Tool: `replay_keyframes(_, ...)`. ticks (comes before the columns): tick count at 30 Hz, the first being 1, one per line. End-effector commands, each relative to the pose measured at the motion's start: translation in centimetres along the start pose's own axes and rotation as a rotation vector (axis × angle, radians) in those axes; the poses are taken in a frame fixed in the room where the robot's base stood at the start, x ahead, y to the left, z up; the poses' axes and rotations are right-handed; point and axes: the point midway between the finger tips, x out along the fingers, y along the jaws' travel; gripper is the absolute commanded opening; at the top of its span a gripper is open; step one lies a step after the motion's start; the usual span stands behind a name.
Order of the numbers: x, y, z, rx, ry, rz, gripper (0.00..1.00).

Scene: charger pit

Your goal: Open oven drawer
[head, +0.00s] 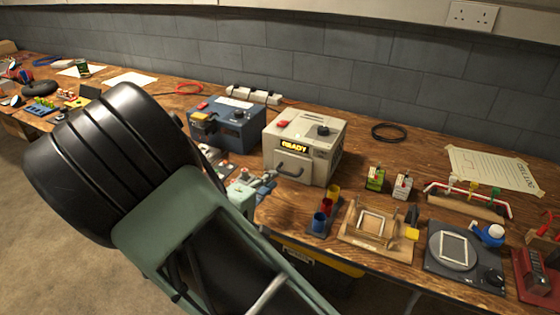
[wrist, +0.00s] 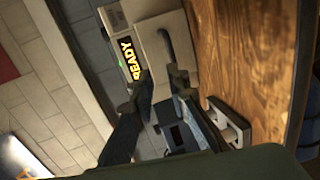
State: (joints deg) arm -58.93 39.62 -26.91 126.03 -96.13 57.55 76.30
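The oven is a cream box (head: 326,151) on the bench, with a lit READY display and a dark handle (head: 290,169) low on its front. In the wrist view the READY display (wrist: 125,62) appears sideways, and the dark handle (wrist: 179,48) stands out from the pale drawer front (wrist: 155,38), which looks closed. My gripper (wrist: 162,79) is open, with its dark fingers apart and pointing at the oven front. The handle's near end shows close to the right finger; I cannot tell whether they touch. My arm hides much of the gripper in the head view.
A blue box (head: 235,124) stands left of the oven. A wooden stand (head: 377,235), coloured cups (head: 326,208) and a scale (head: 461,262) lie to the right. A metal bracket (wrist: 230,122) is near the right finger.

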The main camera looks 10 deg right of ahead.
Motion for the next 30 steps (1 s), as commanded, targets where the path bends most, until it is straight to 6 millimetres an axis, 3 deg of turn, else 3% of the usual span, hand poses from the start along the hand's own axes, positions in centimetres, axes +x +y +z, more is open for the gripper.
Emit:
replay_keyframes(3, -0.2, -1.7, 0.0, -0.033, 0.022, 0.005, 0.15)
replay_keyframes(8, 0.7, -2.3, 0.0, -0.039, 0.029, 0.007, 0.15)
replay_keyframes(21, 8.4, -2.2, -0.2, -0.038, 0.026, 0.007, 0.15)
replay_keyframes(30, 10.6, -2.1, -0.3, -0.038, 0.028, 0.006, 0.15)
